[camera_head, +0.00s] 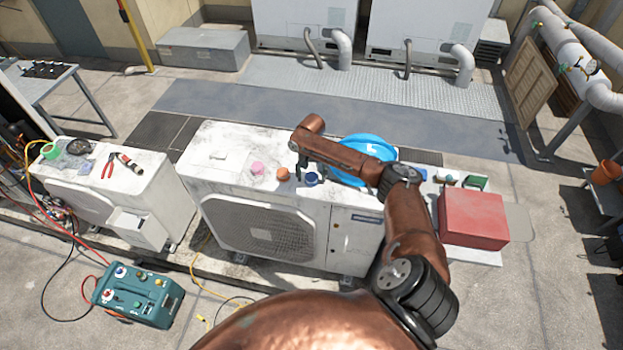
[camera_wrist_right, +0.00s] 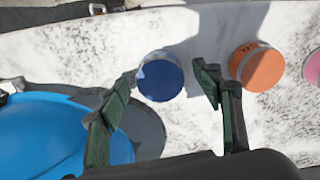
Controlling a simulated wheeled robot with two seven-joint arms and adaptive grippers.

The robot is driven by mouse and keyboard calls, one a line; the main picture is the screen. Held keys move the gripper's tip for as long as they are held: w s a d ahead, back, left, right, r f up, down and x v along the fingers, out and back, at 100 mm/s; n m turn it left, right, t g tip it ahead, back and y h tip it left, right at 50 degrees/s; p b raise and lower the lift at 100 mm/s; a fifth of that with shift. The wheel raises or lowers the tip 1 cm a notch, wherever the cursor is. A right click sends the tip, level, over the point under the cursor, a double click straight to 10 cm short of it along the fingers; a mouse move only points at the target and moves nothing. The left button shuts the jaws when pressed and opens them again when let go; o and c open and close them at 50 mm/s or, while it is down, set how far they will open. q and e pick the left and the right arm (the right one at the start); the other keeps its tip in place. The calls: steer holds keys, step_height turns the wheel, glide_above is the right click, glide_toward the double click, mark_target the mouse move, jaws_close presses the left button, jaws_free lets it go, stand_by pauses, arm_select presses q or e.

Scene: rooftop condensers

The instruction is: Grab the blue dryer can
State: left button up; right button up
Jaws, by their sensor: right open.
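The blue dryer can (camera_head: 312,180) stands on top of the white condenser unit (camera_head: 225,150), near its front edge. In the right wrist view the blue can (camera_wrist_right: 160,78) shows its round top between and just beyond the fingertips. My right gripper (camera_head: 303,165) is above the unit, close to the can. In the right wrist view this gripper (camera_wrist_right: 165,80) is open, with a dark green finger on each side and nothing held. I cannot tell whether a finger touches the can. My left gripper is not in view.
An orange can (camera_wrist_right: 257,66) and a pink can (camera_head: 257,168) stand in a row to one side of the blue can. A large blue rounded object (camera_wrist_right: 45,135) lies close on the other side. A red box (camera_head: 472,218) sits farther right.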

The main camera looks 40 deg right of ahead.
steer(key=c, duration=1.3)
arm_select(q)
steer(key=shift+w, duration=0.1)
arm_select(e)
steer(key=shift+r, duration=0.2)
